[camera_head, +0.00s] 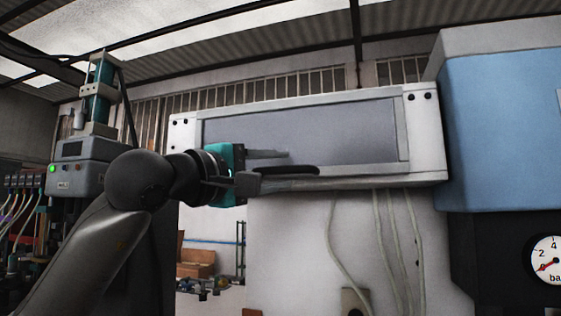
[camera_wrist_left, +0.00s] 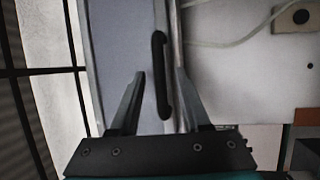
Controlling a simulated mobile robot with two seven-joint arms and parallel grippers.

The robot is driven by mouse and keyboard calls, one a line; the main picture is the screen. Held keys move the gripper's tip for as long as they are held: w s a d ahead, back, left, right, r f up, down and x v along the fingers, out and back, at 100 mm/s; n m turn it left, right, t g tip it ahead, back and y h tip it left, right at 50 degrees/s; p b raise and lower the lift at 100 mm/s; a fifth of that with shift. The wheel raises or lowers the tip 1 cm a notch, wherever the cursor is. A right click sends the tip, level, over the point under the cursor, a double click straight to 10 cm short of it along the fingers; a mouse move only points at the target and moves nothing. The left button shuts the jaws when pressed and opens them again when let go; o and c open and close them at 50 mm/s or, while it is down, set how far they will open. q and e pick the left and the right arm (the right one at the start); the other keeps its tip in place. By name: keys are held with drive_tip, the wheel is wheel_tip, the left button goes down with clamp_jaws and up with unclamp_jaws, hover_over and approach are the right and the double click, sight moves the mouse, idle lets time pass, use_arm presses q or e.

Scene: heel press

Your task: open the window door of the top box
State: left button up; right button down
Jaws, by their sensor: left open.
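The top box (camera_head: 426,136) is a white wall-mounted case with a wide grey window door (camera_head: 340,128) on its front, and the door looks shut. A black bar handle (camera_head: 300,170) runs along the door's lower edge. My left gripper (camera_head: 287,168) is open at the handle's left part. In the left wrist view the door (camera_wrist_left: 115,50) fills the middle, and the handle (camera_wrist_left: 160,75) lies between the two open fingers (camera_wrist_left: 160,85), apart from the left finger. I cannot tell whether the right finger touches it. My right gripper is not in view.
A blue cabinet (camera_head: 500,125) with a pressure gauge (camera_head: 549,260) stands close on the right. Loose cables (camera_head: 380,230) hang below the box. A grey machine with a green light (camera_head: 75,165) stands at the left, behind my left arm.

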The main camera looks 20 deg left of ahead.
use_arm(q)
drive_tip(key=shift+w+d, duration=0.25)
drive_tip(key=shift+w, duration=0.3)
clamp_jaws()
idle(1.1)
